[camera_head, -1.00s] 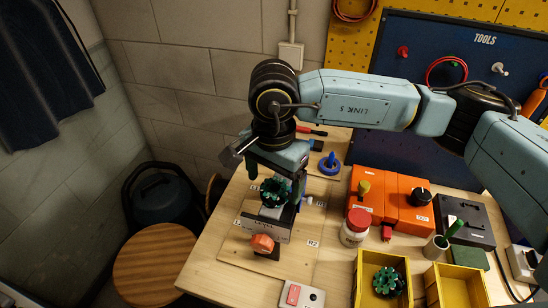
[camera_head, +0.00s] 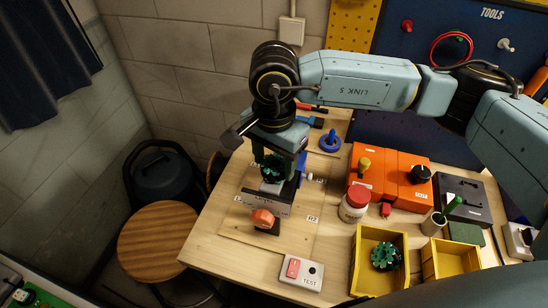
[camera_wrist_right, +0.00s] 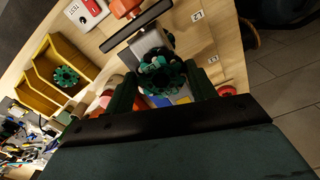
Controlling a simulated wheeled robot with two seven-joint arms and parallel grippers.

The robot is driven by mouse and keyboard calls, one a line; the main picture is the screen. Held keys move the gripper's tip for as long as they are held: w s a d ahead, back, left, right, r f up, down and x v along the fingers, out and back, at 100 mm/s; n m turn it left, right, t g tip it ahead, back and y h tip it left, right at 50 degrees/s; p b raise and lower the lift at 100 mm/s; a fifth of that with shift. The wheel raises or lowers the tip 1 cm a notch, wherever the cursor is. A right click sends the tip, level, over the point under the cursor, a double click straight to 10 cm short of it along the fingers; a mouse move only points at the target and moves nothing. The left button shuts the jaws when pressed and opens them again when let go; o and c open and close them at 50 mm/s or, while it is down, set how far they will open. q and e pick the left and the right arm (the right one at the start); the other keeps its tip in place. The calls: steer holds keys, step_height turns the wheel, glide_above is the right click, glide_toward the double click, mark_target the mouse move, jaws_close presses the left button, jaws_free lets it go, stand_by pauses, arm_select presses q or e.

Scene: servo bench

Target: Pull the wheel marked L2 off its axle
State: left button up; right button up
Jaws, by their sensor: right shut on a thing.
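A dark green knobbed wheel (camera_head: 271,167) is between the fingers of my right gripper (camera_head: 279,172), at the far end of the small grey vehicle (camera_head: 265,203) on the bench. In the right wrist view the wheel (camera_wrist_right: 160,75) sits between the two dark fingers of the gripper (camera_wrist_right: 163,88), with the vehicle behind it. I cannot read a mark on this wheel or see whether it is still on its axle. A second green wheel (camera_head: 386,257) lies in a yellow bin. My left gripper is not in view.
The left yellow bin (camera_head: 362,275) and another yellow bin (camera_head: 430,270) stand at the front right. A white bottle with a red cap (camera_head: 353,205), orange boxes (camera_head: 378,180) and a TEST switch box (camera_head: 301,272) are nearby. A round wooden stool (camera_head: 158,240) stands left of the bench.

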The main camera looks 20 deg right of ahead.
mark_target(274, 168)
steer(key=shift+c, duration=0.5)
steer(key=shift+r, duration=0.2)
steer(key=shift+r, duration=0.1)
step_height(274, 168, up, 6)
steer(key=p, duration=0.2)
steer(key=shift+r, duration=0.15)
stand_by(1.0)
steer(key=shift+s, duration=0.1)
